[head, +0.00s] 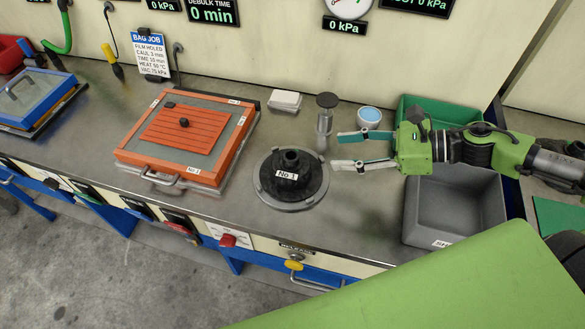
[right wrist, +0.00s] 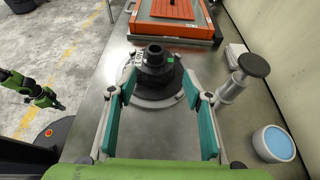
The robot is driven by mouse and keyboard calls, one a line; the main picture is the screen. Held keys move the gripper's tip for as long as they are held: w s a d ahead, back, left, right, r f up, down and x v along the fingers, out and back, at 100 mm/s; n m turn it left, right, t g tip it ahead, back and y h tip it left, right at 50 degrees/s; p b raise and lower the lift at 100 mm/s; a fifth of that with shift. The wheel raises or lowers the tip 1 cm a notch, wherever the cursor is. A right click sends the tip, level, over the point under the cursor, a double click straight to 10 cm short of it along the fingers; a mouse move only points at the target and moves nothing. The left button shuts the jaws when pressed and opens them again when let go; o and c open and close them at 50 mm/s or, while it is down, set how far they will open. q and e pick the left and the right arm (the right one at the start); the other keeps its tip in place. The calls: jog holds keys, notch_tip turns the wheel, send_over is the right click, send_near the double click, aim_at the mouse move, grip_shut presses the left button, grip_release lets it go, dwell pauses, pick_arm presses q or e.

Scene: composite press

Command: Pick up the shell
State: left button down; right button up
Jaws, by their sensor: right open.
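A black stepped, round part (head: 290,172) with a white "No 1" label, which I take to be the shell, sits upright on a grey round plate (head: 262,199) on the steel bench. It also shows in the right wrist view (right wrist: 155,66), ahead of the fingers. My right gripper (head: 337,151) is open and empty, its teal-padded fingers pointing at the black part from the right, apart from it. In the right wrist view my right gripper (right wrist: 161,85) has its fingers spread. A small green and black arm (right wrist: 42,95), seemingly my left, shows there; its jaws are too small to read.
A metal cylinder with a dark knob (head: 325,122) stands close behind the right fingers, beside a blue-topped cup (head: 369,116). A grey bin (head: 455,205) and a green bin (head: 445,107) lie right. An orange framed press (head: 190,135) stands left.

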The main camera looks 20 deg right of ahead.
aim_at(292, 155)
jog(key=x, duration=0.2)
jog(key=b+x, duration=0.1)
jog(key=x, duration=0.3)
jog(key=shift+a+r+b, duration=0.25)
jog(key=shift+a+b, duration=0.05)
jog(key=shift+a, duration=0.1)
jog(key=shift+x, duration=0.8)
jog(key=p+x, duration=0.3)
jog(key=x, duration=0.1)
jog(key=shift+a+p, duration=0.35)
jog(key=shift+w+a+f, duration=0.1)
jog(key=shift+a+f, duration=0.15)
jog(key=shift+a, duration=0.05)
grip_shut()
